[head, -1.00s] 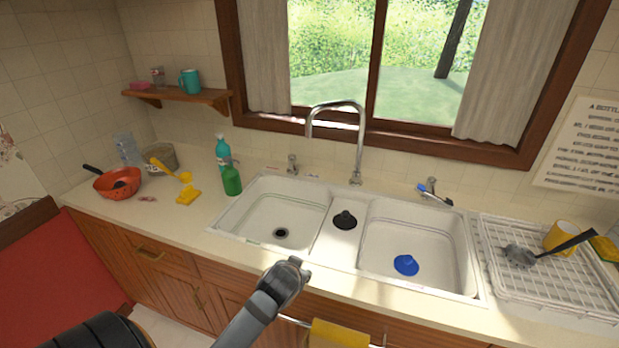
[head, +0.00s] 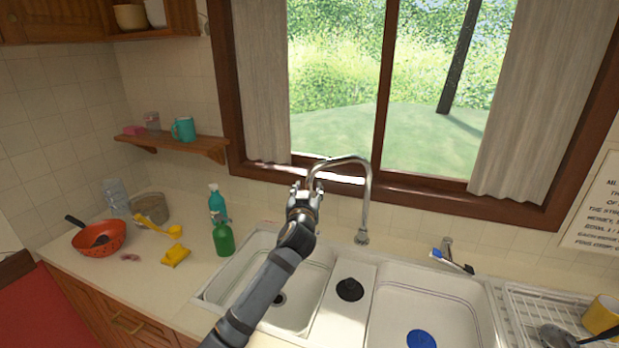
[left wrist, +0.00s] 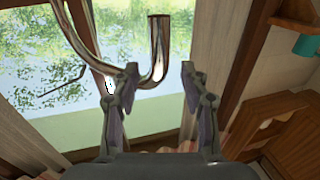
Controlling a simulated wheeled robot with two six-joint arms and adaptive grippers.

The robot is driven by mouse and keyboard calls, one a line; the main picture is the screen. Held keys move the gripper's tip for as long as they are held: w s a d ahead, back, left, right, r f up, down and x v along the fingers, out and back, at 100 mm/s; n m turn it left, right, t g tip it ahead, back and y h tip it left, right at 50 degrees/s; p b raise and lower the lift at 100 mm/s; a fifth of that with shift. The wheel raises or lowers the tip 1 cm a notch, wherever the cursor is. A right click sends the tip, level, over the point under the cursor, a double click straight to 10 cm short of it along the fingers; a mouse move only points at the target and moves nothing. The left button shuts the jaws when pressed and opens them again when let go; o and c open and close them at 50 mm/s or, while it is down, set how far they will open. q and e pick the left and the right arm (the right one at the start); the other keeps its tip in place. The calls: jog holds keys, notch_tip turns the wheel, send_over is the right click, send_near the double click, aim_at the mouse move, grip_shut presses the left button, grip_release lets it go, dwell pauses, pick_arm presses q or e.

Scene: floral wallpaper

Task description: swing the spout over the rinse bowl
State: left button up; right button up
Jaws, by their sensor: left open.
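The chrome gooseneck spout (head: 369,195) rises behind the double sink. It arches left, its outlet end hidden behind my left gripper (head: 304,190). In the left wrist view, the spout's down-turned end (left wrist: 158,48) shows between the open fingertips (left wrist: 159,68), nearer the left finger. I cannot tell whether a finger touches it. The left basin (head: 312,278) has an open drain, partly behind my arm. The right basin (head: 400,303) holds a blue stopper (head: 421,340). Nothing marks which one is the rinse bowl. My right gripper is out of view.
A green bottle (head: 223,238) and a teal bottle (head: 217,200) stand left of the sink. A tap handle with a brush (head: 451,261) is at back right. The window (head: 340,80) lies behind the spout.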

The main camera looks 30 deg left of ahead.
aim_at(309, 184)
pick_arm(q)
jog(key=p+x, duration=0.1)
jog(key=x, duration=0.3)
jog(key=shift+w, duration=0.15)
jog(key=shift+w+a, duration=0.1)
jog(key=shift+a, duration=0.1)
jog(key=shift+c, duration=1)
jog(key=c, duration=0.7)
grip_shut()
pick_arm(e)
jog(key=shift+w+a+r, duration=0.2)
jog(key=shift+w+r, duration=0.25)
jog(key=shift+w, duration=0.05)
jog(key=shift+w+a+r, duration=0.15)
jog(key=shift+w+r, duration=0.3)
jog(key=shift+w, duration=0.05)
pick_arm(q)
jog(key=shift+w+f, duration=0.15)
jog(key=shift+w, duration=0.05)
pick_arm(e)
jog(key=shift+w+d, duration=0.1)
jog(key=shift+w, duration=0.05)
